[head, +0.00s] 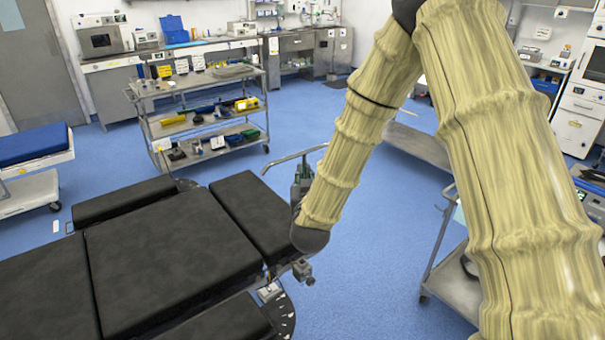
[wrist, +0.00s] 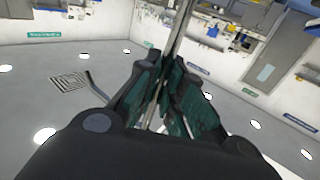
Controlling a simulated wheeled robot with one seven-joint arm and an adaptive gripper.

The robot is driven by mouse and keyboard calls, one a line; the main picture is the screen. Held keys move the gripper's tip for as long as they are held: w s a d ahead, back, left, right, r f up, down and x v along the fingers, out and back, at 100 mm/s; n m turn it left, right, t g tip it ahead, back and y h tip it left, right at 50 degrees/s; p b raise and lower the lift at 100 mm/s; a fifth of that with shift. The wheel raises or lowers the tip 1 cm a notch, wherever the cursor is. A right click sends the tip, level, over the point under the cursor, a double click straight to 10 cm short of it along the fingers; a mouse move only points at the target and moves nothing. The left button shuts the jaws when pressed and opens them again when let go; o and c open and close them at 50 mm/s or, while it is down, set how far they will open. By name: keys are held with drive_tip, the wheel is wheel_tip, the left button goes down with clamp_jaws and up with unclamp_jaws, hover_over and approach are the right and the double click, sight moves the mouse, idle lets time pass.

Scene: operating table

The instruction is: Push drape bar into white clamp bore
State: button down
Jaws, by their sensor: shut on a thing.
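The drape bar (head: 292,158) is a thin grey metal rod with a bent left end, seen above the right end of the operating table. My gripper (head: 301,172) is shut on it, with my arm coming down from above right. In the wrist view the green-padded fingers (wrist: 163,90) close around the bar (wrist: 181,30), which runs up and out of the picture. A small pale clamp (head: 269,292) sits at the table's lower right edge, and a grey clamp (head: 303,270) is just right of it, below my arm. I cannot make out a bore or the bar's lower end.
The black-padded operating table (head: 165,255) fills the lower left. A steel cart (head: 205,118) with tools stands behind it. Another steel trolley (head: 455,285) is at the right, partly hidden by my arm. Blue floor (head: 365,255) is clear between the table and that trolley.

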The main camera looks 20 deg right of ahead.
drive_tip(key=shift+a, duration=0.35)
drive_tip(key=shift+f, duration=0.2)
drive_tip(key=shift+f+b, duration=1.6)
drive_tip(key=shift+f, duration=0.25)
drive_tip(key=shift+s+f+b, duration=0.1)
drive_tip(key=shift+f+b, duration=1.35)
drive_tip(key=shift+f, duration=0.05)
idle(1.1)
drive_tip(key=c, duration=1.5)
unclamp_jaws()
drive_tip(key=v, duration=1.2)
drive_tip(key=shift+d, duration=0.1)
